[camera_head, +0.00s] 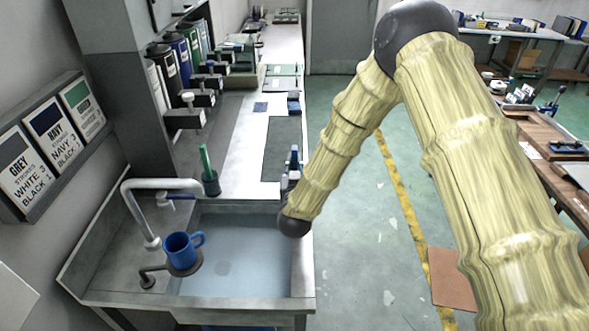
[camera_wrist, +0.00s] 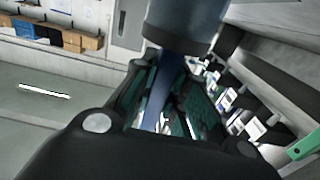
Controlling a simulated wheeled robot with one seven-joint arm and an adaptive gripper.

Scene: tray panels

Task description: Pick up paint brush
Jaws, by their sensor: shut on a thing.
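A blue paint brush (camera_wrist: 168,82) shows in the wrist view between the green-padded fingers of my gripper (camera_wrist: 165,108). My gripper is shut on it. A dark grey cylinder (camera_wrist: 188,22) is at the upper end of the blue part; I cannot tell whether it belongs to the brush. In the head view my gripper (camera_head: 291,172) is mostly hidden behind my arm, above the right edge of the sink counter. Another brush-like thing with a green handle (camera_head: 206,160) stands upright in a dark cup (camera_head: 211,184) behind the sink.
A blue mug (camera_head: 180,250) stands on a round dark holder at the sink (camera_head: 245,292), near the white faucet (camera_head: 150,205). Paint dispensers (camera_head: 190,112) line the wall side of the counter. Labelled panels (camera_head: 55,137) hang at the left. Green floor (camera_head: 355,240) is open to the right.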

